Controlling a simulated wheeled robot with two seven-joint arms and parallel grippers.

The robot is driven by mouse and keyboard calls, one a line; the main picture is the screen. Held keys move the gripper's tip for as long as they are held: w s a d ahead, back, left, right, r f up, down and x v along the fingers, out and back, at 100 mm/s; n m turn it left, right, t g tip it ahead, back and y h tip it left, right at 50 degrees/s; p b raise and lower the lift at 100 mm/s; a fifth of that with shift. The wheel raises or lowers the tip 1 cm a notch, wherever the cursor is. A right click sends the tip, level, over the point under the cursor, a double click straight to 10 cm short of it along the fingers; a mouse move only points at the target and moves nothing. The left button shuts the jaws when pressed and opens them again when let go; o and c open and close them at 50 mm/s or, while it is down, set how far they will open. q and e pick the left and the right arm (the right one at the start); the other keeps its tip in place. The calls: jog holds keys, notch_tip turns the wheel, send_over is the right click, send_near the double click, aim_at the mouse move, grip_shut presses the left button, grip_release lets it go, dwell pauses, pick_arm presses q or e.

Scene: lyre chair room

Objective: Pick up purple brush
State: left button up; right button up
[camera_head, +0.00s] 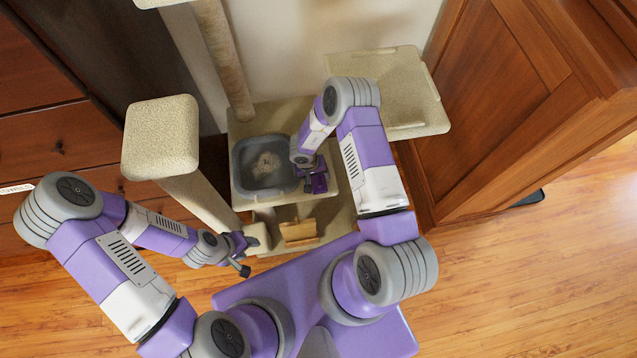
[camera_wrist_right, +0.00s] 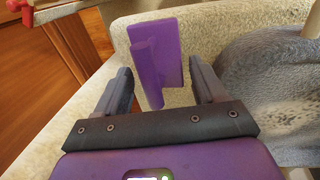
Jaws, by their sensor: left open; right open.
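The purple brush (camera_wrist_right: 158,58) stands out in the right wrist view, a flat plate with a thicker bar along its left side, on or over the beige carpeted platform (camera_wrist_right: 240,22). My right gripper (camera_wrist_right: 160,75) is open with one finger on each side of the brush; gaps show, and I see no grip on it. In the head view my right gripper (camera_head: 316,182) is just right of the grey basin, and the brush is hard to tell from my purple gripper. My left gripper (camera_head: 247,257) is open and empty, low by the cat tree.
The grey basin (camera_head: 238,172) with pale contents sits on the cat tree's platform, close to my right gripper. A carpeted post and block (camera_head: 160,137) stand at left, a tray-like perch (camera_head: 390,85) at upper right. A wooden cabinet (camera_head: 500,110) is at right; floor at lower right is clear.

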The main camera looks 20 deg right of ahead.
jog(key=shift+d+f, duration=0.2)
jog(key=shift+f, duration=0.75)
pick_arm(q)
jog(key=shift+f, duration=0.45)
pick_arm(e)
jog(key=shift+r, duration=0.1)
jog(key=c, duration=0.8)
pick_arm(q)
notch_tip(320, 180, up, 5)
jog(key=p, duration=0.4)
jog(key=shift+f, duration=0.2)
pick_arm(e)
notch_tip(320, 180, up, 10)
jog(key=shift+r, duration=0.1)
jog(key=shift+c, duration=0.2)
